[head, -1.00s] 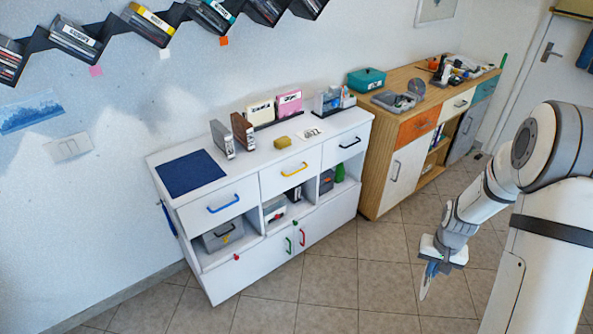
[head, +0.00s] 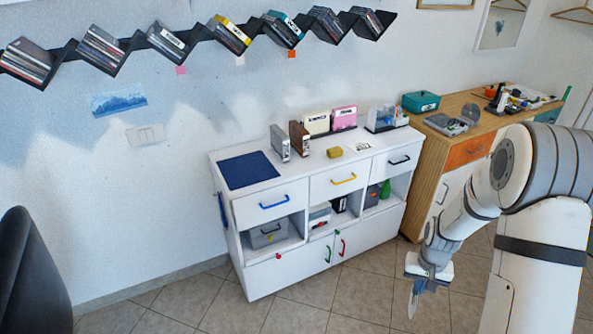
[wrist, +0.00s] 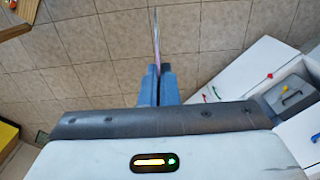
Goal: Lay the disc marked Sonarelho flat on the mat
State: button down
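My gripper (head: 420,283) hangs low over the tiled floor, right of the white cabinet. In the wrist view its blue fingers (wrist: 158,86) are shut on a thin disc (wrist: 156,40), seen edge-on. The disc also shows below the gripper in the head view (head: 413,300), standing upright. I cannot read any marking on it. The dark blue mat (head: 248,170) lies bare at the left end of the white cabinet's top, far from my gripper.
Zigzag shelves (head: 150,42) with cases hang above. A wooden cabinet (head: 440,160) stands right, a black chair (head: 30,270) at left. Floor in front is open.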

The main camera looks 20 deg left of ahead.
aim_at(250, 169)
jog(key=u, duration=1)
jog(key=i, duration=1.05)
jog(key=u, duration=0.1)
